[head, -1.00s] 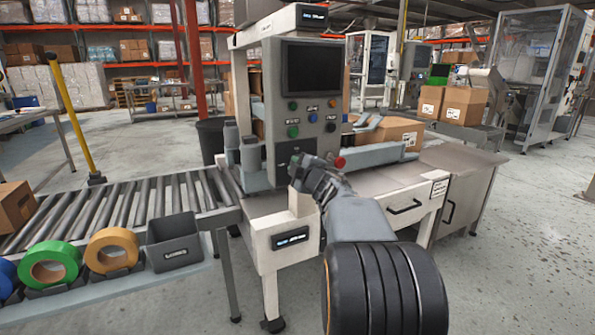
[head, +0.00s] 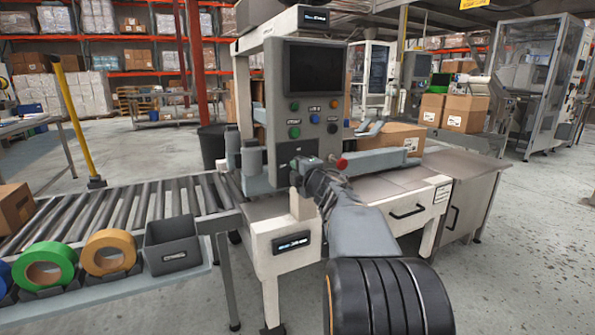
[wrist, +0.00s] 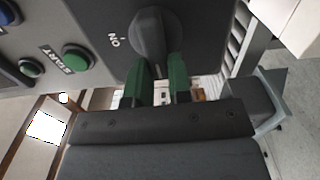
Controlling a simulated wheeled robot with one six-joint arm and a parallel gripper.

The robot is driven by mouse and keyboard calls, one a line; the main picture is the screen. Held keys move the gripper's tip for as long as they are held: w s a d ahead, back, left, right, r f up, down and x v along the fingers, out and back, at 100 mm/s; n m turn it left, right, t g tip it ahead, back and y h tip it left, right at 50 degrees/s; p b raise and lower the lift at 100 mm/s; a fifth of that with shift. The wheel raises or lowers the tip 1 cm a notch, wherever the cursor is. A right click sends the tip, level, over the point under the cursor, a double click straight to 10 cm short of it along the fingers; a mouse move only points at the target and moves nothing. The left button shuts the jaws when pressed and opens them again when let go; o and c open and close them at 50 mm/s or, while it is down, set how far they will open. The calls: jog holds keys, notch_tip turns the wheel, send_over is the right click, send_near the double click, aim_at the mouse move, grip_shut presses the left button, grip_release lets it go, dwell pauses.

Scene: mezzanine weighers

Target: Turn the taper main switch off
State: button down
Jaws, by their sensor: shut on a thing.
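The taper main switch (wrist: 152,30) is a dark rotary knob on the grey panel in the wrist view. An "ON" label with a small mark is just left of it. My gripper (wrist: 162,72) has two green fingers on either side of the knob's lower end, closed on its grip. In the head view my gripper (head: 298,173) is against the lower part of the taper's panel (head: 315,110). It hides the switch there. An "OFF" label cannot be made out.
A red knob (head: 341,164) sticks out right of my gripper. A roller conveyor (head: 120,213), tape rolls and a dark bin (head: 172,243) are at the left. Open floor lies at the right.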

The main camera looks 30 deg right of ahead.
jog(key=c, duration=1)
grip_release()
jog(key=shift+c, duration=0.2)
jog(key=s+a+p, duration=0.1)
jog(key=s+p, duration=0.2)
jog(key=s, duration=1)
jog(key=shift+s+a, duration=0.4)
